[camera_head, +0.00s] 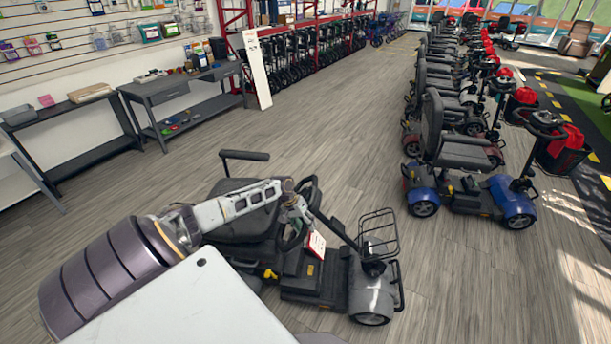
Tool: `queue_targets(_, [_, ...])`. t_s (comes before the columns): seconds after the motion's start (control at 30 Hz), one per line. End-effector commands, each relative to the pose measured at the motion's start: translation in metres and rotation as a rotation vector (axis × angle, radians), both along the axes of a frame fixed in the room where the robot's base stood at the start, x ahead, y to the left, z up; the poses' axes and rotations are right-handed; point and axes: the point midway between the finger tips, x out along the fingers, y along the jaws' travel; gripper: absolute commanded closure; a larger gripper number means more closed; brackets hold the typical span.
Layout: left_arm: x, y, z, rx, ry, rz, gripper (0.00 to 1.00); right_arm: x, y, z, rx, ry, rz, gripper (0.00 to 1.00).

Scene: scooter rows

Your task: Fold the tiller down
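A grey mobility scooter (371,295) with a black seat (238,222) stands just in front of me, its front wire basket (379,236) to the right. Its tiller (338,228) slants up from the front end towards the seat, with black loop handles at the top. A white and red tag (316,245) hangs by it. My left arm reaches in over the seat, and my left gripper (301,212) is at the tiller's upper end by the handles. The fingers are small and overlap the handles, so I cannot tell whether they grip. My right gripper is out of view.
A row of scooters, the nearest one blue (469,197), stands at the right. Dark grey tables (172,90) line the left wall, and red racks (300,50) stand behind. The wooden floor between is clear. A white surface (200,305) fills the lower left.

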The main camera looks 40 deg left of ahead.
Motion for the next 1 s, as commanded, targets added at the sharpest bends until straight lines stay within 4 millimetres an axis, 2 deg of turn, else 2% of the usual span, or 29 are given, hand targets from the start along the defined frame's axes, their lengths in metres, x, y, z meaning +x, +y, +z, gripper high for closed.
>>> queue_targets(0.7, [-0.021,0.029,0.081,0.003,0.002,-0.001,0.51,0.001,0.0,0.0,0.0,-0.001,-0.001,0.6])
queue_targets(1.0, [-0.025,0.036,0.1,0.002,0.003,0.001,0.51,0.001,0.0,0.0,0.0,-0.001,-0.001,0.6])
